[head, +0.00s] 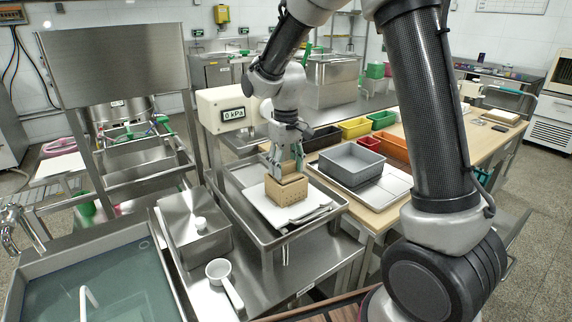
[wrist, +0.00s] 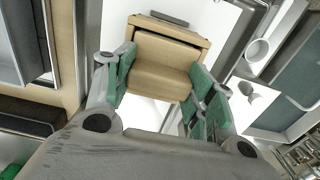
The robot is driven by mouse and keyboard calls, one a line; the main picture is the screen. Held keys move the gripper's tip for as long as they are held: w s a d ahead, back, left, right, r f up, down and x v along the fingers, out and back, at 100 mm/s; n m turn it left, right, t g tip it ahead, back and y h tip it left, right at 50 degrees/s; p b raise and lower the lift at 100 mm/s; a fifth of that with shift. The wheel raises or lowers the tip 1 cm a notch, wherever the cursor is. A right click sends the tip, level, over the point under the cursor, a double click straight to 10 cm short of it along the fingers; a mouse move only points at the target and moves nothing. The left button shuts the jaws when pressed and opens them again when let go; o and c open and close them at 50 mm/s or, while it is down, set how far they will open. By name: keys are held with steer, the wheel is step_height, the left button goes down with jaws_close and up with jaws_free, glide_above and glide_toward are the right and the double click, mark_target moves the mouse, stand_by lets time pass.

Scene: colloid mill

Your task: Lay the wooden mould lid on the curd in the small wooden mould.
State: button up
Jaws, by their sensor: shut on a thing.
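The small wooden mould (head: 286,192) is a light box with holes in its sides, standing on a white board in a steel tray. It also shows in the wrist view (wrist: 204,42). My gripper (head: 285,160) is over the mould, pointing down. In the wrist view its green-padded fingers (wrist: 162,92) are shut on the wooden mould lid (wrist: 155,82). The lid is at the mould's opening, with a dark gap between it and the far rim. I cannot tell whether it rests on anything. The curd is hidden.
The steel tray (head: 262,230) holds the white board (head: 262,207). A 0 kPa gauge box (head: 226,110) stands behind left. A lidded steel box (head: 192,225), a white ladle (head: 222,275) and a water basin (head: 95,285) are left. A grey tub (head: 351,163) is right.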

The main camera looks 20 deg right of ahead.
steer(key=shift+f, duration=0.45)
stand_by(0.6)
steer(key=o, duration=1.1)
steer(key=o, duration=0.4)
steer(key=shift+o, duration=0.2)
steer(key=shift+r, duration=3.5)
